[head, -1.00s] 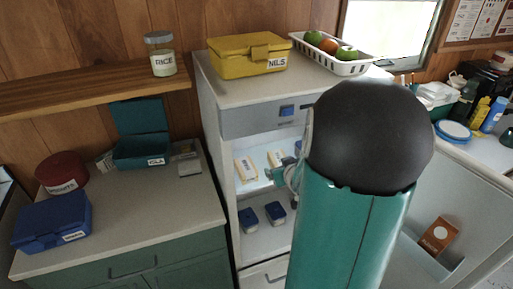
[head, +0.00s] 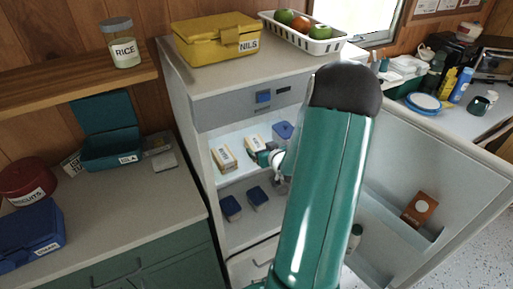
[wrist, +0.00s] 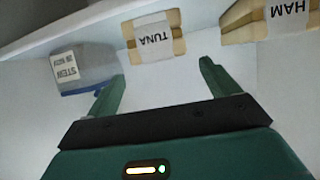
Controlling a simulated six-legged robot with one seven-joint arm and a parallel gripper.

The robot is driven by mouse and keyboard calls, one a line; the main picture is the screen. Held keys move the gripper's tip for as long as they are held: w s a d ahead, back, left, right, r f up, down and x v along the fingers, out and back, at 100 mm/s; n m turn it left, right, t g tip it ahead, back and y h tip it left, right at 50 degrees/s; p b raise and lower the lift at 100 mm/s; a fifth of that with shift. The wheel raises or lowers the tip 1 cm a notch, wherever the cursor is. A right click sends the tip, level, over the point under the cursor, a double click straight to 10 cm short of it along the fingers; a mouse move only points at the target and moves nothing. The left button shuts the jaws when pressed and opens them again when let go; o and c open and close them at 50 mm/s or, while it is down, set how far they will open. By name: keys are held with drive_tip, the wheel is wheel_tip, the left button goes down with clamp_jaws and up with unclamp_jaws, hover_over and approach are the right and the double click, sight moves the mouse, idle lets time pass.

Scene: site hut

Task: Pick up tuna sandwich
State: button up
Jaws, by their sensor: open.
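The tuna sandwich (wrist: 153,42), a pale wrapped pack with a TUNA label, lies on the upper fridge shelf. It appears upside down in the wrist view, just beyond my gripper (wrist: 162,74) and roughly centred between the fingers. The fingers are open and empty, with a gap to the sandwich. In the head view the tuna sandwich (head: 254,142) is the middle item, partly hidden by my gripper (head: 264,153). The ham sandwich (wrist: 266,20) lies to its right in the wrist view and to its left in the head view (head: 223,158).
A blue-based STEW tub (wrist: 84,72) sits close by the left finger, also visible in the head view (head: 284,131). Two blue tubs (head: 231,207) stand on the shelf below. The open fridge door (head: 440,185) is right of my arm.

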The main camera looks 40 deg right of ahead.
sight(258, 144)
drive_tip(key=x, duration=0.5)
drive_tip(key=shift+w, duration=0.1)
drive_tip(key=c, duration=1.2)
